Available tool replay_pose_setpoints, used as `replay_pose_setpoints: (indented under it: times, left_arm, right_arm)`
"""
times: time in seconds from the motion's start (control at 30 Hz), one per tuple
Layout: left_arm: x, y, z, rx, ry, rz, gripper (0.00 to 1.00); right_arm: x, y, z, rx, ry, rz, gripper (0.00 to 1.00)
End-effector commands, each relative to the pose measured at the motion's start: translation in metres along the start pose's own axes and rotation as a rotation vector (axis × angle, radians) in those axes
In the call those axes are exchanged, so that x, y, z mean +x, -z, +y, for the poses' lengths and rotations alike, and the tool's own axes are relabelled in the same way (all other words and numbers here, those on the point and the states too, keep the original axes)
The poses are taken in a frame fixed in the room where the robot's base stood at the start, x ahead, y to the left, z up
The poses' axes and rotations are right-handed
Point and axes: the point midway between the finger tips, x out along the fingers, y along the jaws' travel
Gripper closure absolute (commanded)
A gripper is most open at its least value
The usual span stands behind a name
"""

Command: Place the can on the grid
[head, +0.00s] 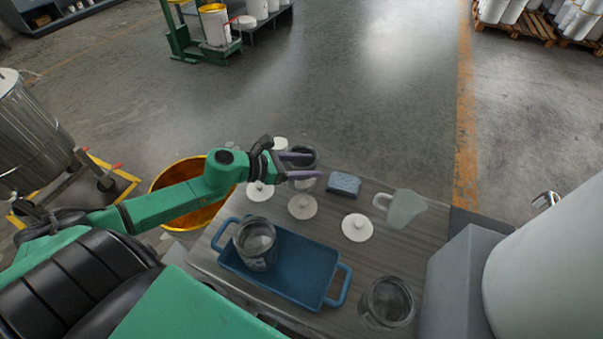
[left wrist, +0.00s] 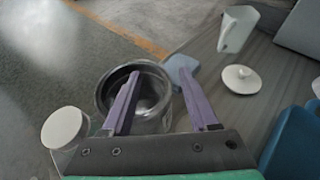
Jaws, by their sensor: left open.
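One grey, glassy open can (head: 303,151) stands at the table's far edge beside my left gripper (head: 312,166), which is open. In the left wrist view, the same can (left wrist: 152,113) lies under my left gripper (left wrist: 159,72); one finger crosses its mouth and the other is to its right. I cannot tell if they touch. A second can (head: 256,240) stands in a blue two-handled tray (head: 306,277). A third can (head: 387,300) stands at the table's front right. I cannot make out a surface that is clearly a grid. My right gripper is out of view.
Several white knobbed lids (head: 357,227) lie on the wooden table (head: 345,255). A yellow tub (head: 185,212) is left of the table. A large pale cylinder (head: 550,270) stands right.

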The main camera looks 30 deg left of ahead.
Motion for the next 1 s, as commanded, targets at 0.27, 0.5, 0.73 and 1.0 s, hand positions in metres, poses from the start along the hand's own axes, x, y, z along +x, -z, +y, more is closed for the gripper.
replay_pose_setpoints:
  times: [0.27, 0.5, 0.73, 1.0]
  left_arm:
    - [-0.0007, -0.0001, -0.0001, 0.0, 0.0, 0.001, 1.0]
    - [-0.0007, 0.0005, -0.0001, 0.0, 0.0, 0.002, 1.0]
    - [-0.0007, 0.001, -0.0002, 0.0, 0.0, 0.002, 1.0]
    - [-0.0007, 0.0015, -0.0002, 0.0, 0.0, 0.003, 1.0]
  right_arm:
    - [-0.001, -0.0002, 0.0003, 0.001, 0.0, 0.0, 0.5]
    - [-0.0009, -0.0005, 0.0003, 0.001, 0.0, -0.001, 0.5]
    - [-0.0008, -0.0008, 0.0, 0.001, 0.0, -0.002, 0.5]
    - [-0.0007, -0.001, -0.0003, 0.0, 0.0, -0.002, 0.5]
